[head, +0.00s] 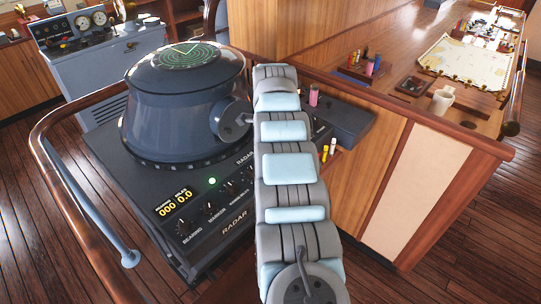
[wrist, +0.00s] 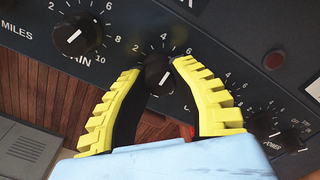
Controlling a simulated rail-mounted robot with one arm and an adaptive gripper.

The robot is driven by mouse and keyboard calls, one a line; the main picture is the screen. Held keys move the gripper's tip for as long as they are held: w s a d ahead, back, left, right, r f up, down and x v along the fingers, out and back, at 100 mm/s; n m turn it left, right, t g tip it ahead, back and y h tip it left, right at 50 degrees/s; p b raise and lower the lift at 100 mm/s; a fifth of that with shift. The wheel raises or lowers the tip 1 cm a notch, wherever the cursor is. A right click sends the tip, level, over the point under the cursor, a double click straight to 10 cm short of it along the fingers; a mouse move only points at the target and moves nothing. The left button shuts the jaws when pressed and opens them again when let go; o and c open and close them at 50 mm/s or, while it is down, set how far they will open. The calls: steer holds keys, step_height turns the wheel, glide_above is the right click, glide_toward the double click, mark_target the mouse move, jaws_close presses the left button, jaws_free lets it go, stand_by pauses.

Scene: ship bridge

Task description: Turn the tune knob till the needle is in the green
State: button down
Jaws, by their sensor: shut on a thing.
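In the wrist view, my gripper (wrist: 158,68) has its two yellow ribbed fingers closed on either side of a small black knob (wrist: 158,74) with a white pointer line. The knob sits on the dark radar panel (wrist: 215,25), with a number scale around it. Its name label is mostly hidden by the fingers, so I cannot read "tune" there. No needle or green band shows in either view. In the head view, my arm covers the gripper and the right part of the radar panel (head: 145,205).
A larger gain knob (wrist: 75,35) is left of the held knob. A power knob (wrist: 263,124) and a red round part (wrist: 274,60) are to the right. The radar hood (head: 180,110) rises behind the panel. A wooden rail (head: 75,215) curves around the left side.

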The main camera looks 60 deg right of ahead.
steer(key=shift+f, duration=0.1)
steer(key=c, duration=0.8)
jaws_free()
